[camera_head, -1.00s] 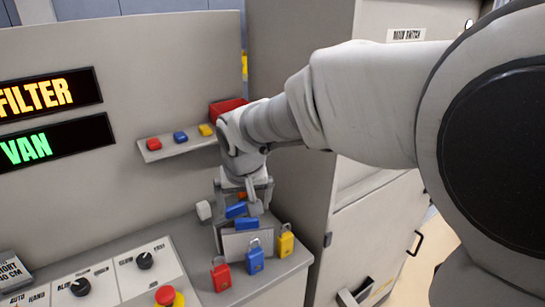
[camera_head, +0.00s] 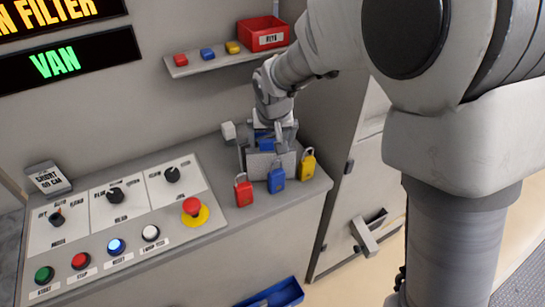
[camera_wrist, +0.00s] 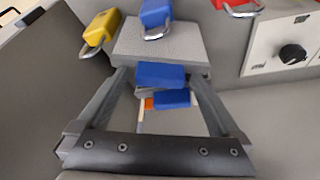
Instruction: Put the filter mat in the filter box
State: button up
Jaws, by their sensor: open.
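I cannot make out the filter mat or a filter box for certain in either view. My gripper (camera_head: 270,136) is at the grey block (camera_head: 289,163) on the right end of the console ledge. It also shows in the wrist view (camera_wrist: 163,76), with its two fingers spread apart. Two small blue pieces, one nearer the block (camera_wrist: 160,75) and one behind it (camera_wrist: 171,98), show between the fingers. An orange bit lies beside them. I cannot tell whether the fingers touch any of these.
Red (camera_head: 243,192), blue (camera_head: 276,180) and yellow (camera_head: 307,165) padlocks stand along the block's front. A red bin (camera_head: 264,40) sits on the shelf. The console panel has knobs and a red stop button (camera_head: 192,206). A blue tray (camera_head: 275,295) is low down at the bottom.

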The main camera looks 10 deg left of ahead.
jog(key=shift+c, duration=0.3)
grip_shut()
jog(key=shift+r, duration=0.1)
